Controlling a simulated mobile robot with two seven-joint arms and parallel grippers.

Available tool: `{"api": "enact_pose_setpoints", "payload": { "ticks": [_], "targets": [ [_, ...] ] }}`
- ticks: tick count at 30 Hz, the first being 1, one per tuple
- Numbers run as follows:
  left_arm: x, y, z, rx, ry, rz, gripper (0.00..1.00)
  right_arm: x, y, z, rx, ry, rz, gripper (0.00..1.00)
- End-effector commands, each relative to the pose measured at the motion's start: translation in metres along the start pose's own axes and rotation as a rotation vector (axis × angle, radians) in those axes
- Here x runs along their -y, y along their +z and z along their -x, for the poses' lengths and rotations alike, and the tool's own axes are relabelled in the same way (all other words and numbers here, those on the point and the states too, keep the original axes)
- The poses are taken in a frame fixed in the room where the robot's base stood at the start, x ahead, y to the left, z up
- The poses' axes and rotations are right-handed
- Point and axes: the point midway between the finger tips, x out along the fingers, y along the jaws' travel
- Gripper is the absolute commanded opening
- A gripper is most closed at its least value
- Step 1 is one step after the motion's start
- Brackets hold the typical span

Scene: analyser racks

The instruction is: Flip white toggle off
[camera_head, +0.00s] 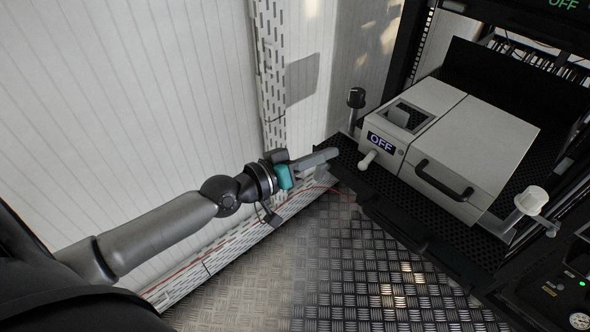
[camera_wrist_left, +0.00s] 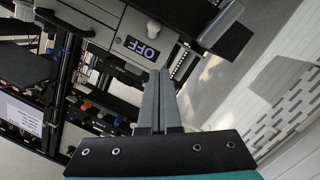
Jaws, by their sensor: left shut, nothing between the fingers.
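The white toggle (camera_head: 367,160) sticks out of the front of a pale box (camera_head: 482,130) on a black perforated shelf. It sits just below a dark label reading OFF (camera_head: 381,142). My left gripper (camera_head: 333,154) is shut and empty, a short way left of the toggle and apart from it. In the left wrist view its closed fingers (camera_wrist_left: 160,78) point towards the box, with the OFF label (camera_wrist_left: 142,47) just beyond their tips. My right gripper is out of view.
A post with a black cap (camera_head: 356,98) stands left of the box, and a white-capped one (camera_head: 531,199) stands at its right. A black handle (camera_head: 443,180) is on the box front. A ribbed wall (camera_head: 150,70) borders the left. The metal floor (camera_head: 340,270) is clear.

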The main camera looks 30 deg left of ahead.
Motion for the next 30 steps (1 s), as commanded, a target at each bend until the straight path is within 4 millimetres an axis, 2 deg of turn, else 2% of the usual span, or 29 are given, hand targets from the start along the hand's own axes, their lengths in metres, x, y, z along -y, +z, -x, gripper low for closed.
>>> {"api": "enact_pose_setpoints", "payload": {
  "ticks": [6,12,18,30],
  "targets": [
    [0.007,0.011,0.030,0.006,-0.001,-0.002,0.00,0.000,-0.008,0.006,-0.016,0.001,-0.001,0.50],
    [0.011,0.016,0.050,0.005,-0.001,-0.001,0.00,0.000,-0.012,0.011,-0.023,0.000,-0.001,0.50],
    [0.011,0.017,0.058,0.001,0.001,0.001,0.00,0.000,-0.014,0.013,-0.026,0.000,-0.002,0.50],
    [0.011,0.017,0.059,0.000,0.002,0.001,0.00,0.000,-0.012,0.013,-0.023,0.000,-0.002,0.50]
  ]
}}
